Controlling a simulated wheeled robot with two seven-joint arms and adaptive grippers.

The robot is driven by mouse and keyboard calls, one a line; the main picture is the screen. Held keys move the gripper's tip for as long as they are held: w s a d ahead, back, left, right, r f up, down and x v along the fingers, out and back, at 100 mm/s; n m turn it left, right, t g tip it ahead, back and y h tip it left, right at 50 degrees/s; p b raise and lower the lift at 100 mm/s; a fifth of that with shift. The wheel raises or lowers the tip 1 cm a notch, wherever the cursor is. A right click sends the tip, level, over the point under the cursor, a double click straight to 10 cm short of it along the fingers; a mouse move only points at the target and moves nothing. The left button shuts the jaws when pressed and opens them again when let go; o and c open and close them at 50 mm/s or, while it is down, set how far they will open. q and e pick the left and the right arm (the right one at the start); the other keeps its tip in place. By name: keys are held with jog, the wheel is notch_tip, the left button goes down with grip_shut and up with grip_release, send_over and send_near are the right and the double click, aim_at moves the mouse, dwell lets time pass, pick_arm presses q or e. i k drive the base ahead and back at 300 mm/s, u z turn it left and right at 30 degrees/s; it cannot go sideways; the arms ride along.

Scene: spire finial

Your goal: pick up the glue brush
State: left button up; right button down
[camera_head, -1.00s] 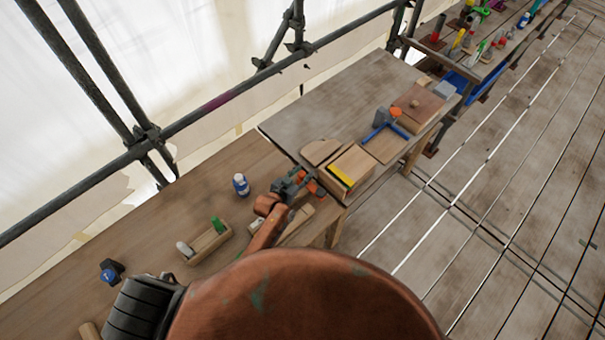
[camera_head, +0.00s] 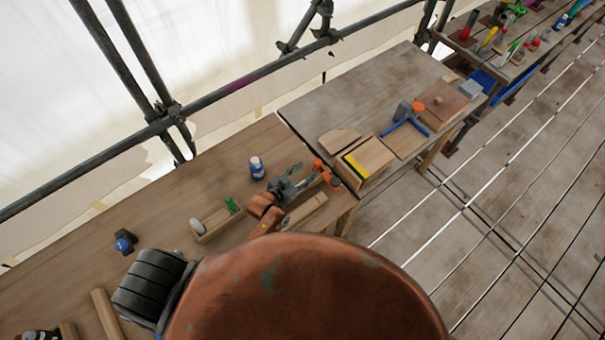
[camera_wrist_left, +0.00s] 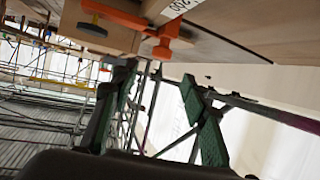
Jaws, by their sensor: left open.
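I cannot single out the glue brush with certainty in either view. My left gripper (camera_head: 302,177) is open and appears empty above the near workbench (camera_head: 180,180), beside an orange clamp (camera_head: 322,167) at the bench's right end. In the left wrist view its two green-padded fingers (camera_wrist_left: 158,88) are spread apart, with nothing visible between them. The orange clamp (camera_wrist_left: 140,20) shows beyond them there, on a wooden block (camera_wrist_left: 110,37). My right gripper is not in view.
A small wooden tray (camera_head: 213,225) with a green item and a pale item stands left of the gripper. A blue-and-white bottle (camera_head: 257,168) stands behind. A box with a yellow strip (camera_head: 355,166) stands right. The bench's back left is clear.

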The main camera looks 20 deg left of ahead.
aim_at(195, 223)
jog(key=k, duration=1.5)
